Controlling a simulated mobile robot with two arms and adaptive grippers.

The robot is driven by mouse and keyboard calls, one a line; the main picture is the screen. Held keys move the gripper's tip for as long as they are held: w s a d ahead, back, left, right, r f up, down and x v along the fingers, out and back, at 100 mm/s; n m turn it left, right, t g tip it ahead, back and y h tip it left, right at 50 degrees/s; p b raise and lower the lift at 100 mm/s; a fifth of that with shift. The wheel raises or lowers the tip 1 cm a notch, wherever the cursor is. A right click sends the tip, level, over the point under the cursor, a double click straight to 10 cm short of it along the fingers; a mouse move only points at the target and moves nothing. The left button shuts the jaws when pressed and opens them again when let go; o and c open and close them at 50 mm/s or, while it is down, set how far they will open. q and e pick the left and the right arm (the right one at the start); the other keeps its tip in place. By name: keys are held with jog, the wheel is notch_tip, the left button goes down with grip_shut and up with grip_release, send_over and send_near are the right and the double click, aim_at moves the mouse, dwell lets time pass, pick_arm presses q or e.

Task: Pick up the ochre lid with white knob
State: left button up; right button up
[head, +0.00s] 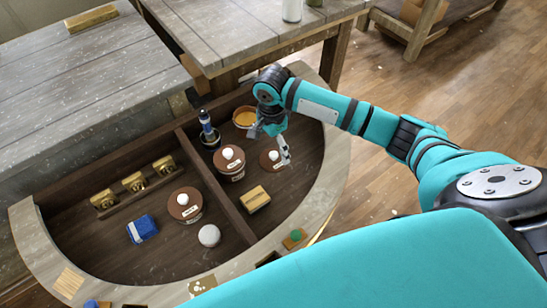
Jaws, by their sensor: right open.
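A flat round lid with a white knob (268,165) lies in the right compartment of the semicircular console; it looks brown in this light. Beside it, an open jar (240,123) shows ochre contents. Two jars stand with brown lids and white knobs: one jar (230,172) left of the loose lid, another jar (186,214) in the left compartment. My right gripper (284,156) is open and empty, pointing down at the right edge of the loose lid and partly covering it. I cannot tell if it touches. My left gripper is out of view.
A wooden divider (216,187) splits the console. A yellow block (256,199), a dark bottle with a blue top (208,132), a white ball (209,236), a blue block (142,229) and several gold blocks (134,182) stand around. A raised rim (334,170) surrounds the console.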

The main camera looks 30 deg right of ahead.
aim_at(274, 155)
jog(key=shift+d+f, duration=0.15)
jog(key=shift+f, duration=1.25)
jog(key=shift+d+f, duration=0.15)
jog(key=shift+f, duration=1.2)
jog(key=c, duration=1.4)
jog(key=shift+s+f, duration=0.1)
jog(key=c, duration=0.7)
grip_shut()
jog(key=shift+s, duration=0.1)
